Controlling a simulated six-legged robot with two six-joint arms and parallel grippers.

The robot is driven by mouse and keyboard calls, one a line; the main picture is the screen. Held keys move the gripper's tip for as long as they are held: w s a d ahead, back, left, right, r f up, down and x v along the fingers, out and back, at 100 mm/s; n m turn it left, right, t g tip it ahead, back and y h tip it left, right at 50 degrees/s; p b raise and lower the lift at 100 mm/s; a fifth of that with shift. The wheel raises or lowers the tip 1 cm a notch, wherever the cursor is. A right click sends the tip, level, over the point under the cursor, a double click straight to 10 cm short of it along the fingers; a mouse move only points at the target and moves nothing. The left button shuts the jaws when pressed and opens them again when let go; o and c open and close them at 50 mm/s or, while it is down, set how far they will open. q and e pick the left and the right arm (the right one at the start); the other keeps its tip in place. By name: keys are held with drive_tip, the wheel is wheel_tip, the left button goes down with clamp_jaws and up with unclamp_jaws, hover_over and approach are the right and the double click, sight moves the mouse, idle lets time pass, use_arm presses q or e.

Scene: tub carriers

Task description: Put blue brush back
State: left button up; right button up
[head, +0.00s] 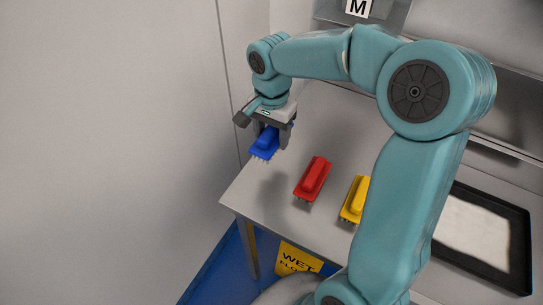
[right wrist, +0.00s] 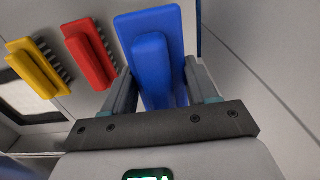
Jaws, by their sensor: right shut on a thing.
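The blue brush (head: 265,143) is held in my right gripper (head: 271,133) near the left end of the table, and it looks to be above the surface. In the right wrist view the blue brush (right wrist: 152,60) sits between the two fingers of my right gripper (right wrist: 160,95), which are shut on its handle. Its bristles show below it in the head view. My left gripper is not in view.
A red brush (head: 314,178) and a yellow brush (head: 356,200) lie on the grey table (head: 250,187). A black tray (head: 527,250) with pale contents is at the right. A wall (head: 120,120) stands left. A yellow wet-floor sign (head: 298,259) is below the table's front edge.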

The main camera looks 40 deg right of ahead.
sight(272, 145)
wheel_tip(272, 145, down, 5)
drive_tip(key=shift+w+d+r, duration=0.1)
drive_tip(key=shift+w+r, duration=0.05)
drive_tip(key=shift+r, duration=0.05)
wheel_tip(272, 145, down, 3)
drive_tip(key=shift+f, duration=0.7)
drive_tip(key=shift+r, duration=0.1)
drive_tip(key=o, duration=0.6)
drive_tip(key=shift+f, duration=0.25)
drive_tip(key=o, duration=0.4)
drive_tip(key=shift+r, duration=0.1)
